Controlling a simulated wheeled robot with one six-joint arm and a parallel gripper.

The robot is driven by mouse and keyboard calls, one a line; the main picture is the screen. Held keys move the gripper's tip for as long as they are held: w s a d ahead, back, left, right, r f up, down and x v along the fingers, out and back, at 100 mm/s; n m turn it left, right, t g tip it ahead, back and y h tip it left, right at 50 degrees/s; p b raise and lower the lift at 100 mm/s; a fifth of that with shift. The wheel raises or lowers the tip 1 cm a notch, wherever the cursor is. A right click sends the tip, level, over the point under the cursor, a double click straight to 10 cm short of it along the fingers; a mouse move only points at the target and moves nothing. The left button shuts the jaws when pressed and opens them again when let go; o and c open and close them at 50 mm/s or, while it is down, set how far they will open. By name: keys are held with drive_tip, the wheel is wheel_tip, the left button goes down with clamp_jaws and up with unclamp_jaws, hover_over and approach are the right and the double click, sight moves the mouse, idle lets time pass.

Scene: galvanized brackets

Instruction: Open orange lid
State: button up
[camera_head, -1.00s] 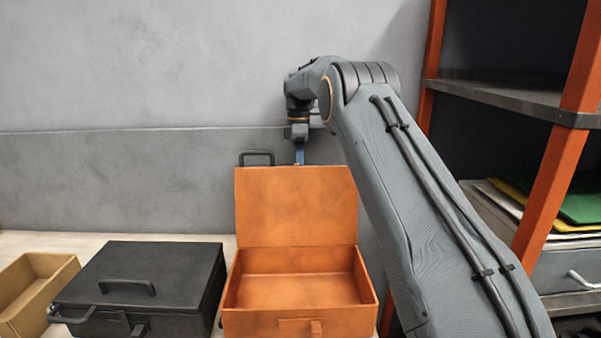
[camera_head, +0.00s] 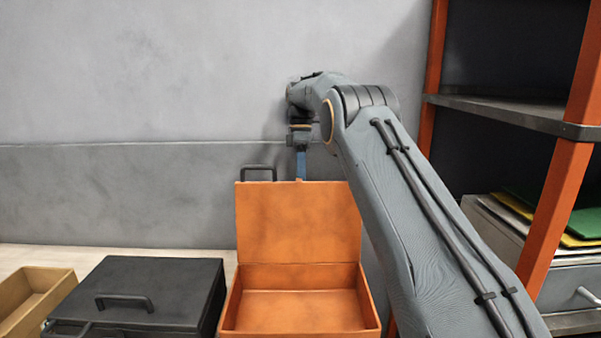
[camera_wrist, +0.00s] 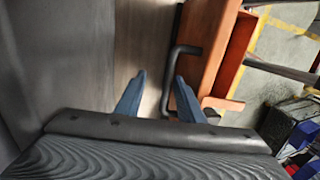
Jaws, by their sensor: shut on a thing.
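The orange lid (camera_head: 298,222) stands upright, swung up from the orange box (camera_head: 232,305), whose empty inside shows. A black handle (camera_head: 258,168) sticks up above the lid's top edge, left of its middle. My gripper (camera_head: 300,165) points down behind the lid; the lid hides its fingertips. In the wrist view, the blue fingers of my gripper (camera_wrist: 160,78) stand a little apart, on either side of a dark handle bar (camera_wrist: 170,85) beside the lid's outer face (camera_wrist: 205,65).
A closed black box (camera_head: 170,285) stands just left of the orange box, with an open tan box (camera_head: 35,295) beyond it. A shelf with an orange post (camera_head: 560,200) stands at the right. A grey wall (camera_head: 130,190) rises close behind.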

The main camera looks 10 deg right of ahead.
drive_tip(key=v, duration=0.5)
drive_tip(key=shift+w+r, duration=0.1)
drive_tip(key=shift+r+p, duration=0.1)
drive_tip(key=shift+p, duration=0.2)
